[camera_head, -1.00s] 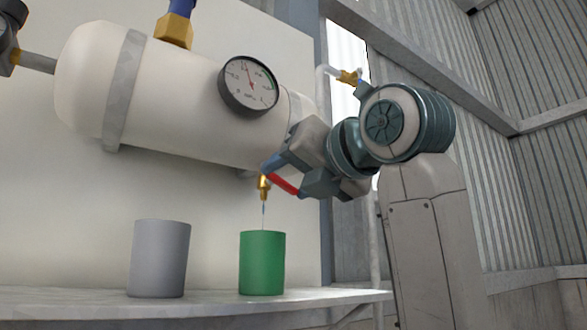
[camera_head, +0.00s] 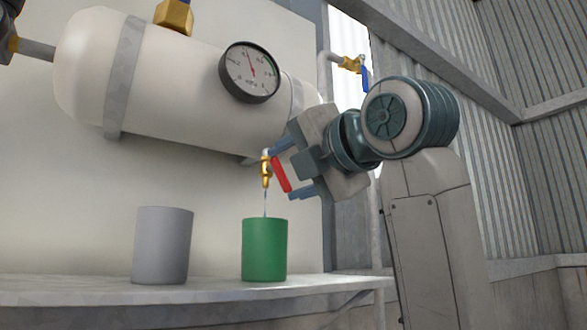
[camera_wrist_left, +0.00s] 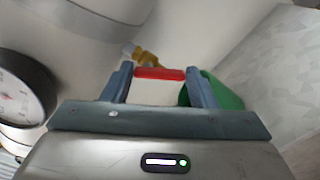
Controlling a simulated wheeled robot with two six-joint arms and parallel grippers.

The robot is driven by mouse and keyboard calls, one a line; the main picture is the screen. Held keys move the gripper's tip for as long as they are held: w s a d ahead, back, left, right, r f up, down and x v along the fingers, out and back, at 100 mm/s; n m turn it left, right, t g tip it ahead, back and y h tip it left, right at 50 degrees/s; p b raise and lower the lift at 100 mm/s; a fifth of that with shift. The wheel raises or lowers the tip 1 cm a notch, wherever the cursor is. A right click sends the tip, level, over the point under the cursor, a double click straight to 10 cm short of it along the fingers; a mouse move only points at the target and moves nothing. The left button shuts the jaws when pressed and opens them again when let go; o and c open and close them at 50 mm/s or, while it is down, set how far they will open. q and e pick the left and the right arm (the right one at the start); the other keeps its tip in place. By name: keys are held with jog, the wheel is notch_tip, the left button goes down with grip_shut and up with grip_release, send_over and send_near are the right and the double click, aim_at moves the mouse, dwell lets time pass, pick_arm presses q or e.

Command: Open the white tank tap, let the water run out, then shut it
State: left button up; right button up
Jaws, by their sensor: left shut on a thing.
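The white tank (camera_head: 190,85) hangs on the wall with a brass tap (camera_head: 266,170) beneath its right end. The tap has a red lever (camera_head: 281,174), now steeply tilted. A thin stream of water falls from the tap into the green cup (camera_head: 264,250) below. My left gripper (camera_head: 288,172) is shut on the red lever, one blue finger at each end of it. In the left wrist view the lever (camera_wrist_left: 158,73) spans between the two fingers, with the brass tap (camera_wrist_left: 148,57) just behind. My right gripper is not seen.
A grey cup (camera_head: 162,245) stands left of the green cup on the shelf (camera_head: 90,296). A round gauge (camera_head: 250,72) sits on the tank's front, close above my gripper. Another tap with a blue lever (camera_head: 364,77) is on a pipe at the right.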

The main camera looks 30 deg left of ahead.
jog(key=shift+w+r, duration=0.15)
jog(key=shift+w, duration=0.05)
pick_arm(q)
jog(key=o, duration=1)
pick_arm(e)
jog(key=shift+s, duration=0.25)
